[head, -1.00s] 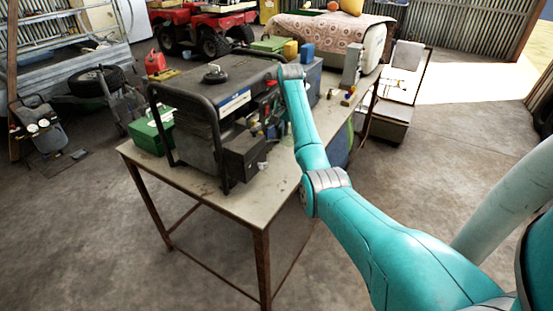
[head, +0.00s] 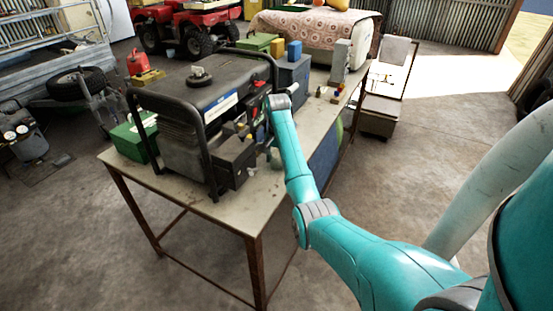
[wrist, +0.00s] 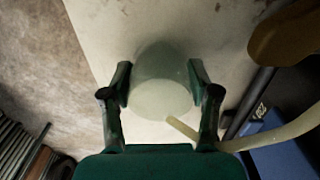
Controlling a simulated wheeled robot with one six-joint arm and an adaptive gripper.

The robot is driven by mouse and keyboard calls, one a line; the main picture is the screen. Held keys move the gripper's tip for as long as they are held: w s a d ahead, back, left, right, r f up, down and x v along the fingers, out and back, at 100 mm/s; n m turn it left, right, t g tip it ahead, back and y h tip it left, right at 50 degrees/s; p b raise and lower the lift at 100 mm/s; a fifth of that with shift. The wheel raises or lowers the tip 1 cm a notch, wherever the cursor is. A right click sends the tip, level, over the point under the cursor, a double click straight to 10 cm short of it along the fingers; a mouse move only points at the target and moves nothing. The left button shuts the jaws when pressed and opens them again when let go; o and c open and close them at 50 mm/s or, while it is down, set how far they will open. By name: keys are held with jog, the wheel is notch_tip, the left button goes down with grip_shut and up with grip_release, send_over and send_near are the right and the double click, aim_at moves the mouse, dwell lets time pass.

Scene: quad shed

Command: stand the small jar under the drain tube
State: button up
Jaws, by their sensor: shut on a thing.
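The small jar (wrist: 160,92), pale and translucent, sits between the two dark green fingers of my gripper (wrist: 160,78) in the wrist view. The fingers are shut on its sides. The drain tube (wrist: 262,137), a pale yellowish hose, comes in from the right in the wrist view. Its free end lies close to the jar's near right side. I cannot tell whether it is over the mouth or only beside it. In the head view my arm reaches to the right side of the generator (head: 190,82); the jar cannot be made out there.
The generator stands on a metal-legged workbench (head: 215,212). A green box (head: 132,137) is at its left, and a grey-blue box (head: 293,76) and a grey post-like thing (head: 340,62) are behind it. A dark bar and blue part (wrist: 262,128) lie close right of my gripper.

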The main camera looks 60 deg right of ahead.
jog(key=o, duration=1.2)
jog(key=shift+f, duration=0.1)
